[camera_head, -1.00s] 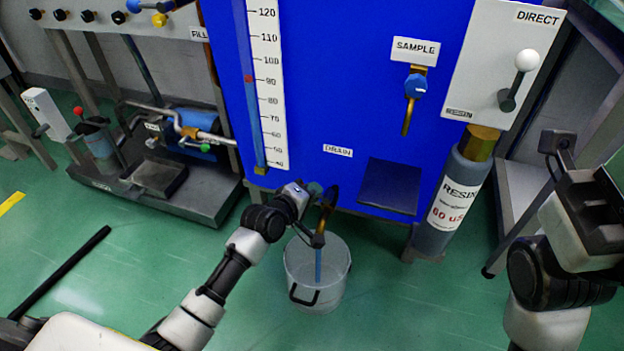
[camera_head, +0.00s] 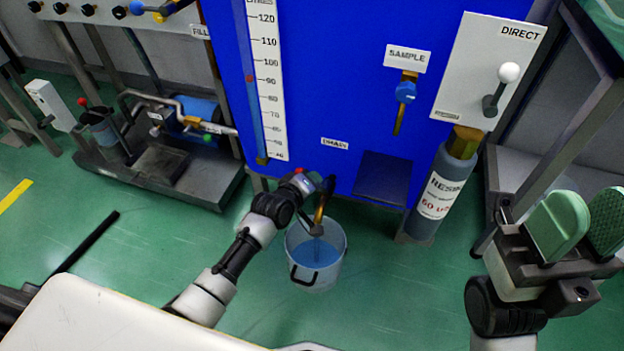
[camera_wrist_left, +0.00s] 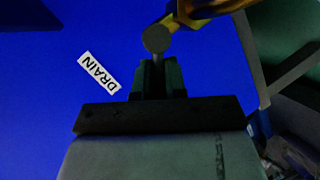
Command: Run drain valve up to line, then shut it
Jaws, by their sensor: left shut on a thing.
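The drain valve (camera_head: 320,206) hangs under the DRAIN label (camera_head: 335,143) on the blue tank, its brass spout pointing down into a clear bucket (camera_head: 322,284). Blue liquid (camera_head: 312,250) stands in the bucket, and a thin stream seems to fall from the spout. I cannot make out a line on the bucket. My left gripper (camera_head: 318,184) is at the valve, shut on its handle. In the left wrist view the fingers (camera_wrist_left: 158,76) are at the rounded grey handle end (camera_wrist_left: 157,39), with brass behind. My right gripper (camera_head: 583,222) is open and empty at the right, green pads apart.
The tank (camera_head: 330,60) carries a level scale (camera_head: 267,90), a SAMPLE tap (camera_head: 405,92) and a DIRECT panel with a lever (camera_head: 500,90). A RESIN cylinder (camera_head: 443,190) stands right of the bucket. A pump on a base (camera_head: 185,145) is at left. Green floor is clear around the bucket.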

